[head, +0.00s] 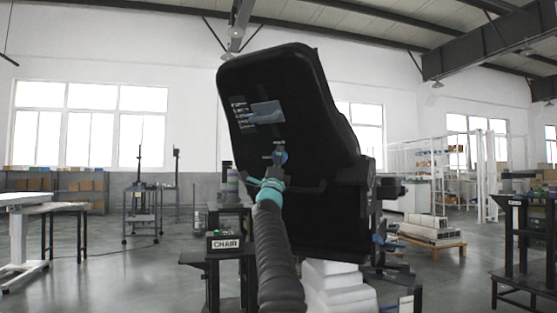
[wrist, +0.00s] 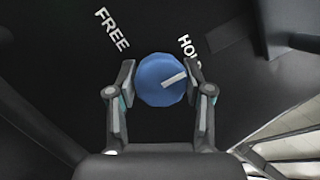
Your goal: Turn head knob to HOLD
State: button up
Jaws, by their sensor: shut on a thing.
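The head knob (wrist: 158,84) is a round blue knob with a white pointer line, on a black panel. In the wrist view its pointer tilts up and right, toward the word HOLD (wrist: 188,48), which a finger partly covers. The word FREE (wrist: 111,30) is at the upper left of the knob. My gripper (wrist: 160,82) is shut on the knob, one finger on each side. In the head view the knob (head: 281,157) is on the back of a black chair (head: 310,215), and my gripper (head: 276,168) reaches it from below.
A small screen (head: 267,113) is on the chair back above the knob. A dark stand with a CHAIR sign (head: 226,244) stands at the lower left of the chair. White blocks (head: 335,285) lie below it. Open floor lies to the left.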

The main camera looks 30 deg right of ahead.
dwell(0.4)
jog(key=o, duration=1.2)
jog(key=shift+c, duration=0.2)
jog(key=shift+s+f, duration=0.1)
jog(key=shift+f, duration=0.05)
jog(key=v, duration=0.7)
jog(key=shift+a, duration=0.1)
